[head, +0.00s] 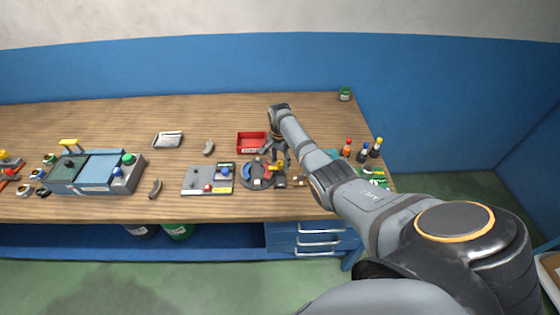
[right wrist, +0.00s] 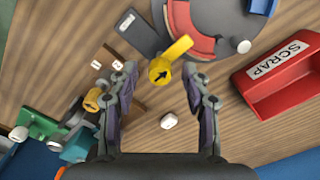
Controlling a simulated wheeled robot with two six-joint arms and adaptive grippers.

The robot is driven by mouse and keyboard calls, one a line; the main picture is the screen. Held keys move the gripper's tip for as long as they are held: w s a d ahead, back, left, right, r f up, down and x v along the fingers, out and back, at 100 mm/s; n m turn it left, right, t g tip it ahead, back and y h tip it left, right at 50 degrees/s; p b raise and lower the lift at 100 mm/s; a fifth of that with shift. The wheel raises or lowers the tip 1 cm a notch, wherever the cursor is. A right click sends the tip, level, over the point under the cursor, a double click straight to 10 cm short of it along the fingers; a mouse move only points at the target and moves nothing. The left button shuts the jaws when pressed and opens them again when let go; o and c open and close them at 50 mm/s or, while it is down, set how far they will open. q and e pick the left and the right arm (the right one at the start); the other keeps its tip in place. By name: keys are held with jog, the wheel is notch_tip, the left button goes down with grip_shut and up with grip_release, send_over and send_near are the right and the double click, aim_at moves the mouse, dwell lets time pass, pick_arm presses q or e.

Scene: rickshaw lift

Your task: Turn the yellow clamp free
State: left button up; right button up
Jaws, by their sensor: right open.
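The yellow clamp (right wrist: 160,72) shows in the right wrist view as a round knob with a black arrow, with a yellow bar (right wrist: 178,47) beside it reaching toward the round grey fixture (right wrist: 215,20). In the head view the yellow clamp (head: 281,165) is small, at the fixture's right side. My right gripper (right wrist: 160,78) is open. Its fingertips stand to the left and right of the knob, with a gap on both sides; I cannot tell their height above it. In the head view the right gripper (head: 277,153) is over the fixture's edge. My left gripper does not show.
A red scrap bin (right wrist: 285,85) stands right of the gripper in the wrist view. A second yellow knob (right wrist: 93,99) and a green-and-teal item (right wrist: 45,130) lie to the left. A small white piece (right wrist: 168,121) lies between the fingers. Several bottles (head: 362,153) stand at the table's right.

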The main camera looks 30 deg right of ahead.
jog(key=shift+f, duration=0.2)
grip_shut()
jog(key=shift+n, duration=0.3)
jog(key=n+p, duration=0.1)
jog(key=n, duration=0.2)
jog(key=shift+r, duration=0.1)
jog(key=n+p, duration=0.1)
jog(key=n, duration=0.8)
jog(key=shift+d+n+p, duration=0.1)
jog(key=shift+n+p, duration=0.2)
jog(key=shift+p, duration=0.1)
jog(key=n, duration=0.4)
jog(key=shift+n, duration=0.3)
